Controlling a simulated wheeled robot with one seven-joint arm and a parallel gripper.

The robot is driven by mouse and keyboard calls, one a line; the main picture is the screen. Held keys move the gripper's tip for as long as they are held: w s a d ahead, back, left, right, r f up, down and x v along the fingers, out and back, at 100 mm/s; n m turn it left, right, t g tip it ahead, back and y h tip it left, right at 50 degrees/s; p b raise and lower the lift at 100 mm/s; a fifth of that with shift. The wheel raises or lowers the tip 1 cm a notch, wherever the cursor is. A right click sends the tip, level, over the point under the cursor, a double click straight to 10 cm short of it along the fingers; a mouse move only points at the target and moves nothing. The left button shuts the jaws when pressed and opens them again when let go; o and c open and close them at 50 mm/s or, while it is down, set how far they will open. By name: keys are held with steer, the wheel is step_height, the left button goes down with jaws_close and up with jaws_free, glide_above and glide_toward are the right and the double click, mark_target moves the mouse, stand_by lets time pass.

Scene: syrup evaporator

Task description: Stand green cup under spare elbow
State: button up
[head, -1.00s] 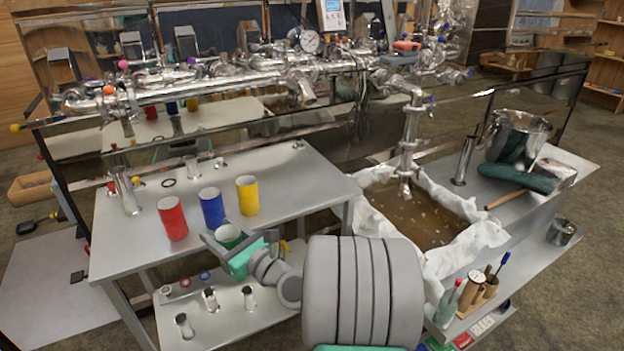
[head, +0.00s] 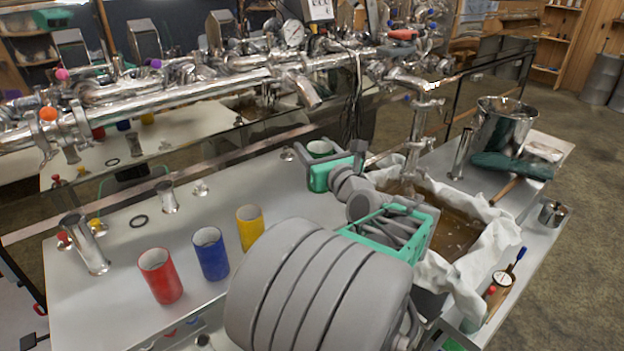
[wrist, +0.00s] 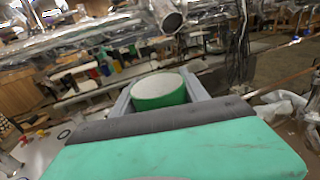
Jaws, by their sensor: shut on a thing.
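The green cup (head: 319,149) is upright between the fingers of my gripper (head: 323,143), at the right end of the steel table. In the wrist view the gripper (wrist: 163,88) is shut around the cup (wrist: 160,93), whose pale inside faces up. An open-ended steel elbow (head: 307,93), likely the spare elbow, hangs from the pipework above and a little left of the cup in the head view. The elbow's open mouth (wrist: 174,22) shows above and beyond the cup in the wrist view. Whether the cup's base touches the table is hidden.
Red (head: 161,276), blue (head: 210,254) and yellow (head: 250,228) cups stand at the table's front. Short steel fittings (head: 167,197) and a black ring (head: 139,221) lie behind them. A cloth-lined pan (head: 462,262) of brown liquid is at right. The table's middle (head: 215,200) is clear.

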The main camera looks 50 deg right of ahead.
steer(key=w+d+f, duration=0.2)
steer(key=f, duration=0.1)
steer(key=w+d+f+b, duration=0.1)
steer(key=w+d+f, duration=0.1)
steer(key=d+f, duration=0.1)
steer(key=w+d+f+b, duration=0.1)
steer(key=d+f, duration=0.1)
steer(key=f, duration=0.3)
steer(key=shift+w+d+f, duration=0.15)
steer(key=shift+w+d, duration=0.25)
steer(key=o, duration=1.4)
steer(key=shift+f, duration=0.1)
